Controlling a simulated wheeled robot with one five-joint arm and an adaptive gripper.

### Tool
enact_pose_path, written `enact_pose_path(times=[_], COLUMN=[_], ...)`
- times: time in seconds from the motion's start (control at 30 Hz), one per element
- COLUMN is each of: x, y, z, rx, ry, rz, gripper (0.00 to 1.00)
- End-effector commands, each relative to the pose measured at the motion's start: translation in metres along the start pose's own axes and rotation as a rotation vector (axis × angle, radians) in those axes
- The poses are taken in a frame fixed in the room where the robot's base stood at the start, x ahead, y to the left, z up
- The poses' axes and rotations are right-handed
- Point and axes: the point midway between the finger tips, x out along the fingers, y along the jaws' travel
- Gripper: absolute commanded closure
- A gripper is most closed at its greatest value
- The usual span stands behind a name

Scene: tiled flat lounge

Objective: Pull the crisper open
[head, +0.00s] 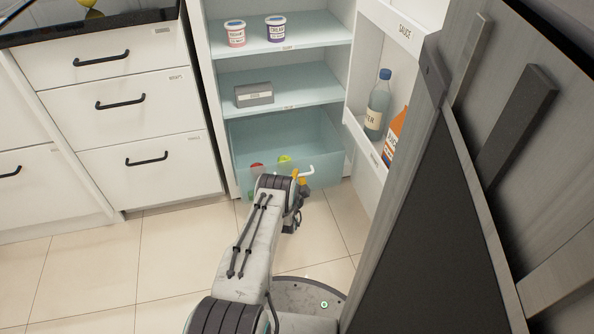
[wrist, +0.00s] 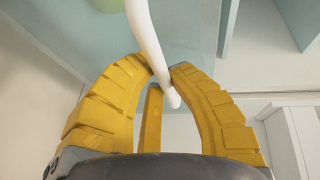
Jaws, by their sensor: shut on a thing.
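The crisper (head: 325,171) is a pale blue, see-through drawer at the bottom of the open fridge. A red item (head: 257,167) and a green item (head: 284,159) show in it. I cannot tell exactly how far out it stands. Its white bar handle (head: 306,172) is on the front. My gripper (head: 301,181) is at this handle, with my arm hiding part of the drawer front. In the wrist view, the yellow fingers of my gripper (wrist: 163,76) are closed around the white handle (wrist: 146,35), whose end pokes out between them.
Tubs (head: 236,34) and a grey box (head: 254,94) sit on the shelves. White cabinets (head: 150,160) stand left. Tiled floor (head: 170,260) is clear.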

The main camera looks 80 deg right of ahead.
Motion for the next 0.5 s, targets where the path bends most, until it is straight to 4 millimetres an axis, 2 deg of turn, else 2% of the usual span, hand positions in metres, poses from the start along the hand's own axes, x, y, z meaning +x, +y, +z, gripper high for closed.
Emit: enact_pose_path(times=[0.2,0.5], x=[-0.012,-0.015], y=[0.001,0.002], z=[-0.003,-0.004], rx=[-0.002,-0.003], ry=[0.005,0.006], rz=[-0.002,-0.004], gripper=[1.00,1.00])
